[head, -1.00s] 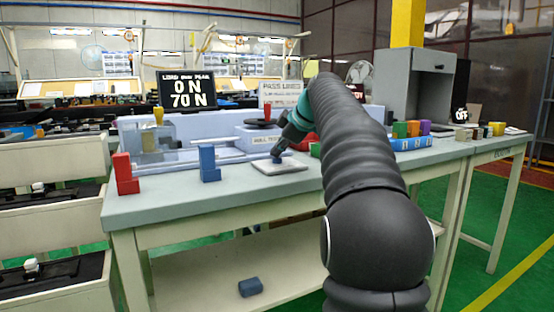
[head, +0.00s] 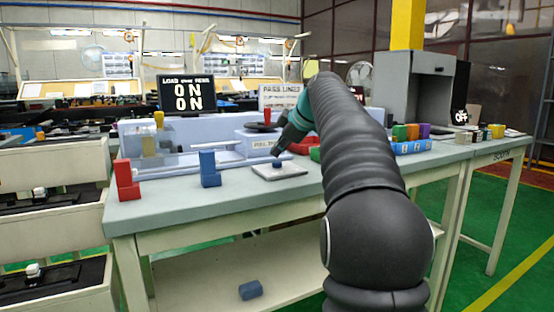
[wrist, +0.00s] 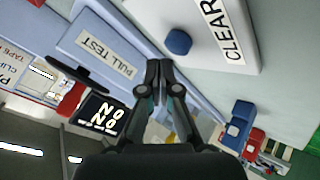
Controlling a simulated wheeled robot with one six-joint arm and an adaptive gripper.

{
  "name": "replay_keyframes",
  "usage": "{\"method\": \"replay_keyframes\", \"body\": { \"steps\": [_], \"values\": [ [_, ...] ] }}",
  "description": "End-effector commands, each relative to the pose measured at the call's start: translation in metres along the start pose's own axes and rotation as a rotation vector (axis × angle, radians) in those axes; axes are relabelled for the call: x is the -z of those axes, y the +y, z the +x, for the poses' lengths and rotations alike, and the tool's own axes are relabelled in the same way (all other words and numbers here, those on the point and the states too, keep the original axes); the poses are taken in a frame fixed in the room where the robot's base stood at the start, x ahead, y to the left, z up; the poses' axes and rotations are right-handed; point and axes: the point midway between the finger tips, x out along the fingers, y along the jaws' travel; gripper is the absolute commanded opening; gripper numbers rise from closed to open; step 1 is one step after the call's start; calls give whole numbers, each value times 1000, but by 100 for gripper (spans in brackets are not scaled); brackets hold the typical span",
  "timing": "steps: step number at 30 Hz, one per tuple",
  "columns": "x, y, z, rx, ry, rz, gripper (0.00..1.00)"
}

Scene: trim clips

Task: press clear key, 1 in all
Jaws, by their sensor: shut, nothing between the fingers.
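The clear key is a blue button (head: 277,164) on a pale plate (head: 290,171) on the bench top. In the wrist view the blue button (wrist: 178,42) sits on its plate beside the printed word CLEAR (wrist: 222,30). My gripper (head: 276,153) is shut and empty, its tips just above the button and apart from it. In the wrist view the closed fingertips (wrist: 159,66) point just below the button. The display (head: 187,93) reads "LOAD over PEAK" with 0 N on both lines.
A red clip (head: 127,180) and a blue clip (head: 209,168) stand left of the plate. The pull test machine (head: 170,140) stands behind it. Coloured blocks in a blue tray (head: 412,146) are at the right. A blue block (head: 250,290) lies on the lower shelf.

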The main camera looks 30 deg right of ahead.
Motion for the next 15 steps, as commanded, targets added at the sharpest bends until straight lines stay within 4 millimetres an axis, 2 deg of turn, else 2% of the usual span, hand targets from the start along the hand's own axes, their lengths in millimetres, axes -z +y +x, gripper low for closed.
{"method": "replay_keyframes", "body": {
  "steps": [10, 15],
  "values": [
    [1, 1, -1, 0, 0, 0, 0],
    [6, 6, -8, -1, 0, 0, 0]
  ]
}}
